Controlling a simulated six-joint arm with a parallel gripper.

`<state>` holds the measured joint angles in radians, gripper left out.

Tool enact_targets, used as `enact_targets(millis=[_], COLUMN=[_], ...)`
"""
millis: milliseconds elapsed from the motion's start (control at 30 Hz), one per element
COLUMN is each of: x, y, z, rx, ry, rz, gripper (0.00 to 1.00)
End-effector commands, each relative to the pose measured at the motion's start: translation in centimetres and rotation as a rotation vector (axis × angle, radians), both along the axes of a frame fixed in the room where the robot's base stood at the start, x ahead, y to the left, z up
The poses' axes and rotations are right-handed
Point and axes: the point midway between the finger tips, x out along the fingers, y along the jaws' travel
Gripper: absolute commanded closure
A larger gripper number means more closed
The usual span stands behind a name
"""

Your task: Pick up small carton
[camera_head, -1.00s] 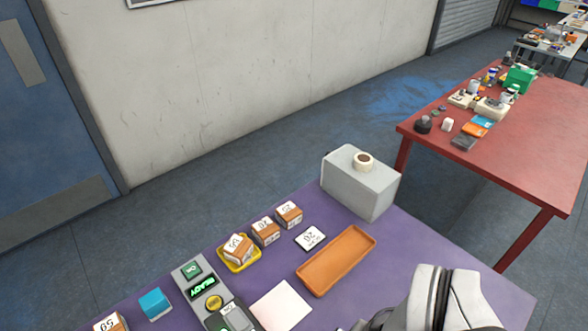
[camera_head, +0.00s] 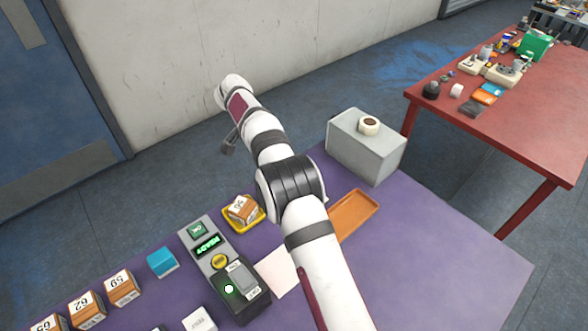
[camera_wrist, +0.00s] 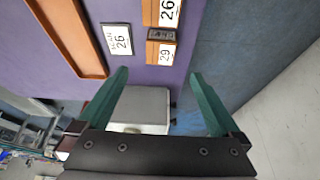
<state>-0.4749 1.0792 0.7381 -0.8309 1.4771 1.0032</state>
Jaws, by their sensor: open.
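Small brown cartons with white number labels stand on the purple table. In the wrist view, a carton marked 29 (camera_wrist: 161,52) sits just beyond my open fingertips (camera_wrist: 158,76), slightly above the gap between them. A carton marked 26 (camera_wrist: 162,13) lies beyond it at the top edge, partly cut off. My gripper is open and holds nothing. In the head view my arm hides these two cartons. Another carton (camera_head: 242,209) rests in a yellow tray (camera_head: 258,223).
A white card reading 26 (camera_wrist: 119,40) lies beside an orange tray (camera_head: 354,216). A grey box (camera_head: 366,151) with a tape roll stands at the table's far end. A scanner console (camera_head: 222,262) and a blue block (camera_head: 162,262) stand nearer. More cartons (camera_head: 122,287) line the lower left.

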Motion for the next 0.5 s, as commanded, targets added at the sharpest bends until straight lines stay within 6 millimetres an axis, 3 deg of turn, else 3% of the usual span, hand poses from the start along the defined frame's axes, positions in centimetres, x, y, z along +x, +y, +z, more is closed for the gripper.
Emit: enact_targets(millis=[100,200,500], x=[0.9,1.5,3.1], y=[-1.2,-1.9,-3.4], z=[-3.5,-5.7,-10.2], rx=[-0.002,0.0,0.0], ry=[0.005,0.003,0.003], rz=[-0.001,-0.002,-0.001], gripper=[0.0,0.0,0.0])
